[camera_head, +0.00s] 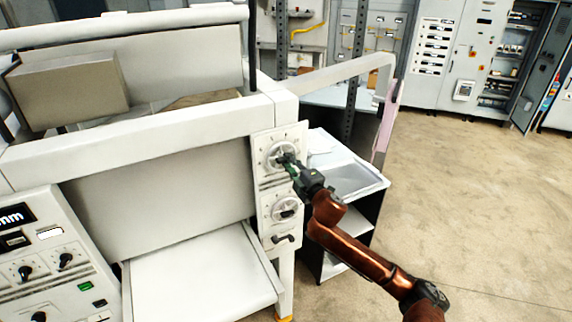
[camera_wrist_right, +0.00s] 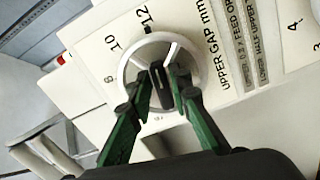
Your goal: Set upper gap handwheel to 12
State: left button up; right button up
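The upper gap handwheel (camera_head: 281,156) is a round pale dial on the white panel at the machine's right end. In the right wrist view the dial (camera_wrist_right: 130,68) has a black central grip (camera_wrist_right: 161,86) and a white line pointing up and right. The printed 8, 10 and 12 (camera_wrist_right: 144,14) lie left and above, with a black tick by 12. My right gripper (camera_head: 287,163) is at this handwheel; its green fingers (camera_wrist_right: 162,80) stand either side of the black grip. Whether both touch it is unclear. My left gripper is not in view.
A second handwheel (camera_head: 286,209) sits just below, with a black lever handle (camera_head: 283,239) under it. A shelf unit (camera_head: 357,181) stands right of the machine. A control panel (camera_head: 45,262) is at the lower left. The floor (camera_head: 480,200) at right is clear.

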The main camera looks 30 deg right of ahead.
jog(key=shift+s, duration=0.1)
jog(key=s+a, duration=0.1)
jog(key=s, duration=1)
jog(key=shift+s, duration=0.4)
dwell(0.3)
